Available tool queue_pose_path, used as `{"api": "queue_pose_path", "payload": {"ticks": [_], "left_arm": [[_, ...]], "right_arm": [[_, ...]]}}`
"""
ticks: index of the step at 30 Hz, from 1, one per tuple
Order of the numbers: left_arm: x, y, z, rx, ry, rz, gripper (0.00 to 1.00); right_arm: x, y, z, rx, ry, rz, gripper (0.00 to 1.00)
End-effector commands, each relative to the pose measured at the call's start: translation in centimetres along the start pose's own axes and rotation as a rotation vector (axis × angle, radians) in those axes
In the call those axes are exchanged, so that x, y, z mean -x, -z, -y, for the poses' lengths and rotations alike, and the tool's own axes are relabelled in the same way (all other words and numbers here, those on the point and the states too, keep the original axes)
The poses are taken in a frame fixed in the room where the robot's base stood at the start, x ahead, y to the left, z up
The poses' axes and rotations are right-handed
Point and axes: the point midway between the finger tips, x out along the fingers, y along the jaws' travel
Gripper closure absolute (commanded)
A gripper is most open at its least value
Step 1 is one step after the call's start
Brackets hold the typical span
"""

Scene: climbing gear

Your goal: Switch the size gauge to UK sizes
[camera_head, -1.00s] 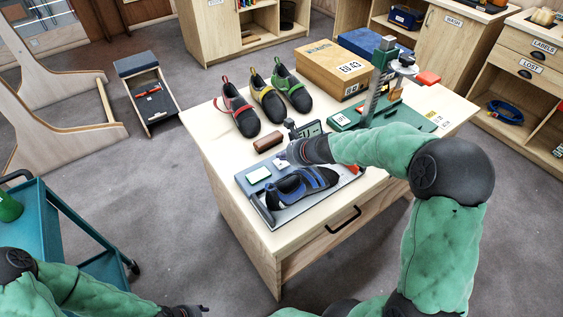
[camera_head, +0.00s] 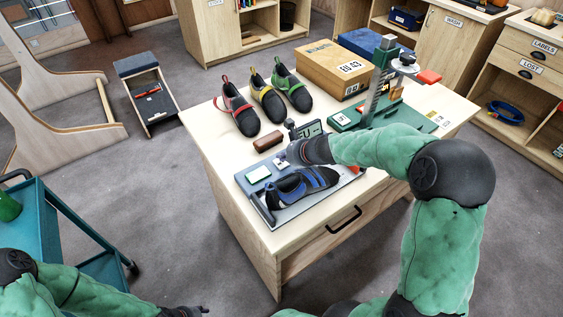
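The size gauge appears to be the flat grey plate (camera_head: 283,215) on the wooden table, with a small dark display (camera_head: 309,130) standing behind it. A dark climbing shoe with blue straps (camera_head: 300,185) lies on the plate. A pale green pad (camera_head: 258,175) and a small whitish part (camera_head: 281,161) sit near its back edge. My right gripper (camera_head: 287,156) is low over the back of the plate, at the whitish part; contact and finger opening are too small to tell. My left gripper (camera_head: 190,311) is at the bottom edge, partly cut off, away from the table.
Three shoes, red (camera_head: 238,110), yellow (camera_head: 267,99) and green (camera_head: 291,88), stand at the back left. A brown block (camera_head: 267,142) lies behind the plate. A box (camera_head: 330,70) and a green-based upright device (camera_head: 378,90) stand at the back right. My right forearm crosses the table's right side.

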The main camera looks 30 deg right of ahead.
Motion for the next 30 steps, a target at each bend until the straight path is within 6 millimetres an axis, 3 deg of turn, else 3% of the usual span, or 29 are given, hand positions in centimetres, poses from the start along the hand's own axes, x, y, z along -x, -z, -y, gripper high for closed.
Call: {"api": "queue_pose_path", "payload": {"ticks": [30], "left_arm": [[-0.9, 0.0, 0.3, 0.000, 0.000, 0.000, 0.60]], "right_arm": [[-1.2, 1.5, -1.1, -0.005, -0.018, -0.013, 1.00]]}}
